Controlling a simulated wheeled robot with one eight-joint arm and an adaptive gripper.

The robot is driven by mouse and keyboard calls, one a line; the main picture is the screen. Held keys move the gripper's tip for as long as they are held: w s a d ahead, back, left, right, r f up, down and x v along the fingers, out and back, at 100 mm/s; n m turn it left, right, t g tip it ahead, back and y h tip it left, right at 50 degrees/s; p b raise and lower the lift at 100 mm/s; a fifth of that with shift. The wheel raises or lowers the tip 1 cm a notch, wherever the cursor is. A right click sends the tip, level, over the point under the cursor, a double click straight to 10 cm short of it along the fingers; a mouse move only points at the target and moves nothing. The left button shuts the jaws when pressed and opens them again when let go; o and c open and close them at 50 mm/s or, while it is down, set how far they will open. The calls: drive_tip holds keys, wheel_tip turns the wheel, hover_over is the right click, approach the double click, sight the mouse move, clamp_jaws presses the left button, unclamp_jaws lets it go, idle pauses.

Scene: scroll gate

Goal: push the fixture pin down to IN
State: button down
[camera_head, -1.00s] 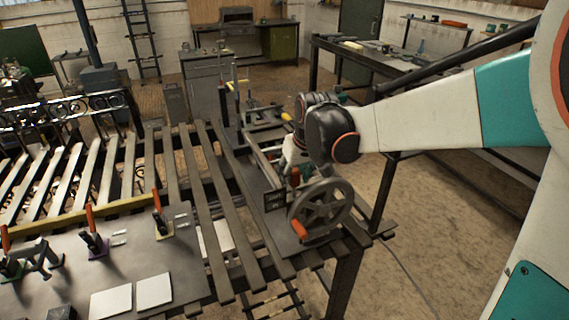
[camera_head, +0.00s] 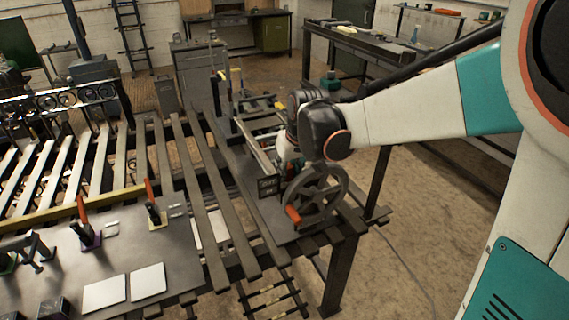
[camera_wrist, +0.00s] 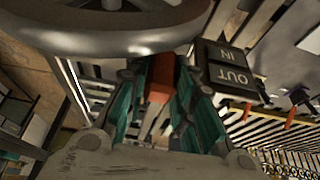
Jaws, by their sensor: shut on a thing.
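The fixture pin (camera_wrist: 160,80) shows as an orange-red grip between the teal fingers of my gripper (camera_wrist: 158,88) in the wrist view. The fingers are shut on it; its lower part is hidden. In the head view my gripper (camera_head: 291,163) is low behind the handwheel, and the pin is mostly hidden there. A dark plate with IN and OUT lettering (camera_wrist: 230,66) stands beside the pin; it also shows in the head view (camera_head: 268,186). I cannot tell from these views how deep the pin sits.
A grey handwheel (camera_head: 318,200) with an orange handle (camera_head: 293,214) stands close in front of my gripper; its rim (camera_wrist: 110,38) crosses the top of the wrist view. A slatted bench (camera_head: 215,220) lies left, with a grey plate (camera_head: 180,255) carrying orange-handled clamps (camera_head: 152,205).

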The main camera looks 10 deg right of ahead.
drive_tip(key=c, duration=1.4)
unclamp_jaws()
drive_tip(key=shift+f, duration=0.15)
drive_tip(key=shift+o, duration=0.2)
drive_tip(key=v, duration=1.2)
drive_tip(key=shift+s, duration=0.15)
drive_tip(key=s+d+f+m+t+b, duration=0.1)
drive_tip(key=s+f+b, duration=0.2)
drive_tip(key=s+f, duration=0.3)
drive_tip(key=s+d+f+m+t+b, duration=0.1)
drive_tip(key=s+f+b, duration=0.2)
drive_tip(key=s, duration=1.1)
wheel_tip(320, 180, down, 3)
drive_tip(key=shift+f+t+h+b, duration=0.2)
drive_tip(key=shift+t+h+b, duration=0.1)
drive_tip(key=shift+h+b, duration=0.1)
